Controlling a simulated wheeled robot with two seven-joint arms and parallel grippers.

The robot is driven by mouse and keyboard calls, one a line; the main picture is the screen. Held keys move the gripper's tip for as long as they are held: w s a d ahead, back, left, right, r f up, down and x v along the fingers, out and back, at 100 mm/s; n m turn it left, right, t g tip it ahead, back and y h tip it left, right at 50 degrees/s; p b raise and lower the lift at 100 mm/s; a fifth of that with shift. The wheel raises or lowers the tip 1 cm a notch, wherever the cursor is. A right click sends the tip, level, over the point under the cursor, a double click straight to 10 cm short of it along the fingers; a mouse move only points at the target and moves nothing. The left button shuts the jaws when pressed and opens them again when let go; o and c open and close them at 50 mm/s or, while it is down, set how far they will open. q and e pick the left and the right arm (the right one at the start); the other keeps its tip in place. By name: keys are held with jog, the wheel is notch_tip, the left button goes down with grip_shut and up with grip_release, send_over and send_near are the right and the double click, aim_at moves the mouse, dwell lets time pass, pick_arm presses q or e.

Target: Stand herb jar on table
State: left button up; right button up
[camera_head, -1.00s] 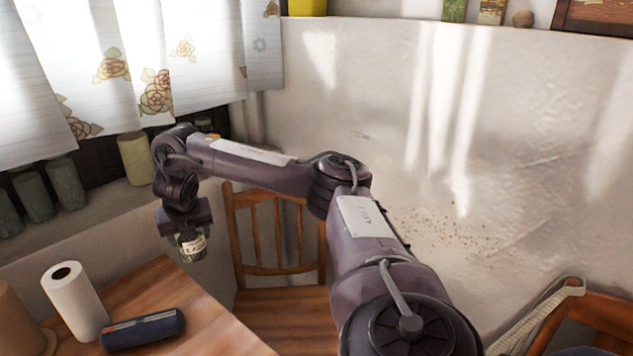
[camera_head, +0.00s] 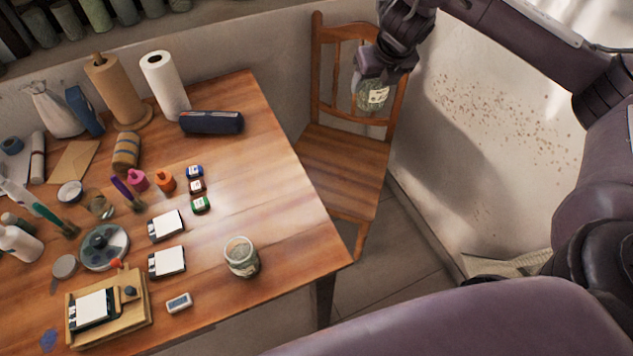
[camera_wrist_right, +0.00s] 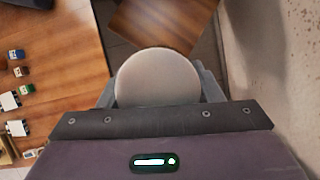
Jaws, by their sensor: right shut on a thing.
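The herb jar (camera_head: 371,96) is a glass jar with a pale label and greenish contents. My right gripper (camera_head: 372,78) is shut on it and holds it upright in the air in front of the wooden chair, right of the table. In the right wrist view the jar's pale round lid (camera_wrist_right: 157,78) sits between the fingers. The wooden table (camera_head: 285,215) lies to the left of the jar, apart from it. My left gripper is not in view.
An open glass jar (camera_head: 241,257) stands near the table's right front. Paper rolls (camera_head: 165,85), a dark blue case (camera_head: 211,122), small ink bottles (camera_head: 197,187) and a wooden stamp tray (camera_head: 140,318) occupy the table. Its right side is mostly bare. A chair (camera_head: 345,165) stands beside it.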

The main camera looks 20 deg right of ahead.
jog(key=s+a+n+g+y+b, duration=0.1)
jog(key=s+a+n+g+y, duration=0.15)
jog(key=s+a+n, duration=0.75)
jog(key=s+a+n+g+y+b, duration=0.1)
jog(key=s+a+n+y, duration=0.35)
jog(key=a, duration=0.85)
jog(key=shift+n+h, duration=0.9)
jog(key=shift+n, duration=0.05)
jog(key=f+b, duration=0.1)
jog(key=f, duration=0.5)
jog(key=s+f+b, duration=0.1)
jog(key=f+b, duration=0.1)
jog(key=f, duration=0.4)
jog(key=s+f+b, duration=0.1)
jog(key=f, duration=0.6)
jog(key=shift+a+b, duration=0.25)
jog(key=shift+b, duration=0.15)
jog(key=shift+w+f, duration=0.1)
jog(key=shift+f, duration=0.3)
jog(key=shift+f+b, duration=0.2)
jog(key=shift+b, duration=0.1)
jog(key=o, duration=1.1)
jog(key=shift+o, duration=0.2)
